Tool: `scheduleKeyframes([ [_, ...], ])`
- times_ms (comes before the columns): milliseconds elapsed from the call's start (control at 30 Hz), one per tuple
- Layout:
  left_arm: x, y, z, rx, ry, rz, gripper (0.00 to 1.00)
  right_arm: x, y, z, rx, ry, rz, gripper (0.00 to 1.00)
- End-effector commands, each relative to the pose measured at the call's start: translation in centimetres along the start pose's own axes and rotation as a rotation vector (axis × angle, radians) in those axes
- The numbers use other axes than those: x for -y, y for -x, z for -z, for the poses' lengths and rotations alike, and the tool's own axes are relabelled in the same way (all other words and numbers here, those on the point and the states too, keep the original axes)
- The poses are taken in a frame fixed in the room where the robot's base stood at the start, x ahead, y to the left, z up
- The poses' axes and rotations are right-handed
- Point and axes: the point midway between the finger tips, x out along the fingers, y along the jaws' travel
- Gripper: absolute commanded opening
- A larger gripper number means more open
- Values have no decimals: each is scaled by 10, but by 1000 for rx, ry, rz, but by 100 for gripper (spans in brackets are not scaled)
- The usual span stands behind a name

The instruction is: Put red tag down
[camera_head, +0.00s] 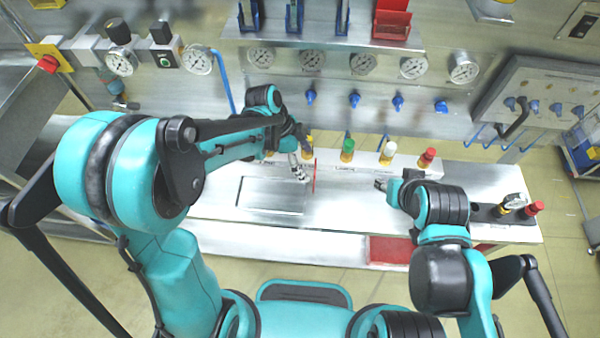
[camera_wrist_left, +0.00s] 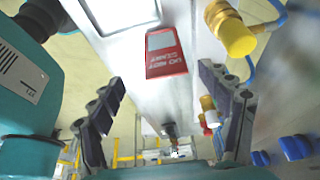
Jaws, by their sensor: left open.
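The red tag (camera_wrist_left: 168,60) shows its face with white lettering and a grey panel in the left wrist view. It lies between and just past the tips of my left gripper (camera_wrist_left: 161,80), which is open, with gaps on both sides. In the head view the tag (camera_head: 314,176) is a thin upright red line just right of my left gripper (camera_head: 301,172), above the white bench (camera_head: 340,205). Whether it touches the bench is unclear. My right gripper (camera_head: 381,185) is over the bench to the right, its jaws too small to read.
Several coloured knobs, including a green one (camera_head: 348,147) and a white one (camera_head: 388,150), stand in a row behind the tag. A recessed panel (camera_head: 270,194) lies to its left. A red patch (camera_head: 390,249) is at the bench front. Gauges and blue valves line the back wall.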

Motion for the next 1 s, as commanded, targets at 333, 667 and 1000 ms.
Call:
scheduleKeyframes([
  [333, 6, -48, 0, 1, 0, 2, 78, 0, -11, -8, 0, 0, 0, 40],
  [667, 7, -71, 1, 1, 3, 4, 78, 0, -15, -11, 0, 0, 0, 40],
  [1000, 7, -70, 1, 1, 3, 4, 30, 0, -15, -11, 0, 0, 0, 40],
])
